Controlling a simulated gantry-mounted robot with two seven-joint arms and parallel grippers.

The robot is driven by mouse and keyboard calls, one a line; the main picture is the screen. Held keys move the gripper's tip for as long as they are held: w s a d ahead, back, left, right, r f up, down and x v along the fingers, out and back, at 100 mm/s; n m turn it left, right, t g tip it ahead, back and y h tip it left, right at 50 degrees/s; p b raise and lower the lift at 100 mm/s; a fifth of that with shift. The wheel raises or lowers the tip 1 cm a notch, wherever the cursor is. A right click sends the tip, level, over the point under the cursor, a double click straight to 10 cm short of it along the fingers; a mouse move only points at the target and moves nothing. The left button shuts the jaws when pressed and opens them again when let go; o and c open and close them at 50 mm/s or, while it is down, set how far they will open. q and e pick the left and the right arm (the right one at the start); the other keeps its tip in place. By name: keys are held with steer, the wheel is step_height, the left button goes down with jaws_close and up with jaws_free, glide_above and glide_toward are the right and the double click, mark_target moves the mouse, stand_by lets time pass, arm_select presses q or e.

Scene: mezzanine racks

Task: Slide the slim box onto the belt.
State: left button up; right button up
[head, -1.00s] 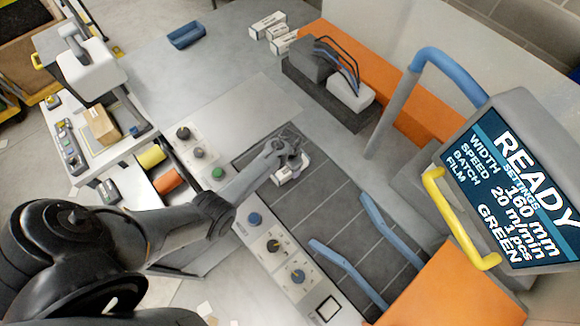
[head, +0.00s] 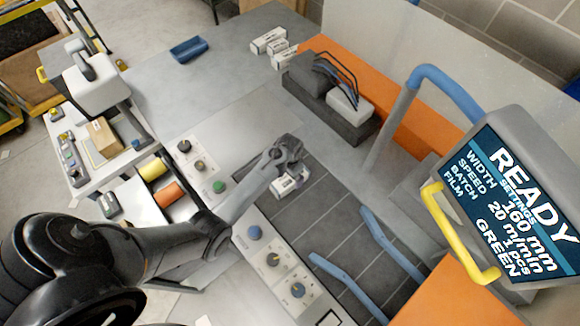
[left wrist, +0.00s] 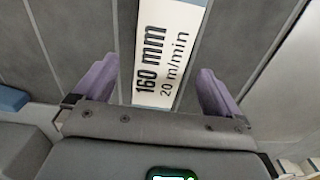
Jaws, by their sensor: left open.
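The slim white box (head: 289,184) lies on the dark slatted belt (head: 325,217), near its upper left part. In the left wrist view the box (left wrist: 158,52) shows the printing "160 mm" and "20 m/min". My left gripper (head: 287,160) is above the box in the head view. In the left wrist view its two purple fingers (left wrist: 158,88) are open, one on each side of the box with gaps between. My right gripper is in neither view.
Control strips with knobs (head: 270,258) border the belt. Blue guide rails (head: 345,280) stand over its near part. A grey unit with cables (head: 330,95) is behind it. Several white boxes (head: 270,40) and a blue tray (head: 187,48) lie on the back table. A screen (head: 515,195) reads READY.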

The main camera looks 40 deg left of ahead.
arm_select(q)
steer(key=shift+r, duration=2.8)
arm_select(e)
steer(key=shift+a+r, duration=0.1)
arm_select(q)
steer(key=shift+s, duration=0.1)
